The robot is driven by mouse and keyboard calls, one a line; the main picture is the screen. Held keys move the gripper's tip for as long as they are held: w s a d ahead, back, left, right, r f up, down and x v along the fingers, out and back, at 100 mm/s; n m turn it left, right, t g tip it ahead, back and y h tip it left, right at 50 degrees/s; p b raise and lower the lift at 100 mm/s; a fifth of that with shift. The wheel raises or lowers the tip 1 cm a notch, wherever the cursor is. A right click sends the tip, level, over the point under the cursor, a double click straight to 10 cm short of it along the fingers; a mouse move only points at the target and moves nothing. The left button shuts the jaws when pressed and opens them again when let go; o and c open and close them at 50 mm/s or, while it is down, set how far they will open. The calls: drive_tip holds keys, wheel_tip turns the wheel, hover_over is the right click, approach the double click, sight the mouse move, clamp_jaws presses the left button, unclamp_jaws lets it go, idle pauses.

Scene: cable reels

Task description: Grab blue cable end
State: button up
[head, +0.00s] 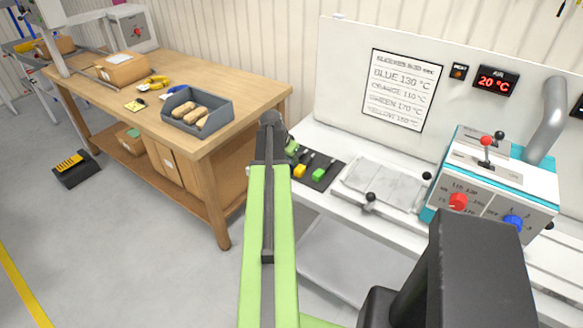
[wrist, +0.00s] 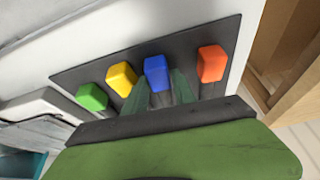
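The blue cable end (wrist: 157,73) is a blue block on a dark strip (wrist: 86,73) in the wrist view. It stands between the yellow cable end (wrist: 121,79) and the orange cable end (wrist: 211,64); the green cable end (wrist: 92,97) is farthest left. My gripper (wrist: 160,88) is open, with one dark green finger on each side of the blue end's lower part. I cannot tell whether the fingers touch it. In the head view my arm hides the blue and orange ends, while the yellow (head: 300,171) and green (head: 318,175) ends show.
In the head view, a white bench carries a grey plate (head: 383,184) and a machine (head: 495,180) with red and blue knobs right of the strip. A wooden table (head: 235,80) with a grey bin (head: 222,112) stands left.

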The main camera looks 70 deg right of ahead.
clamp_jaws()
drive_tip(key=shift+r, duration=0.1)
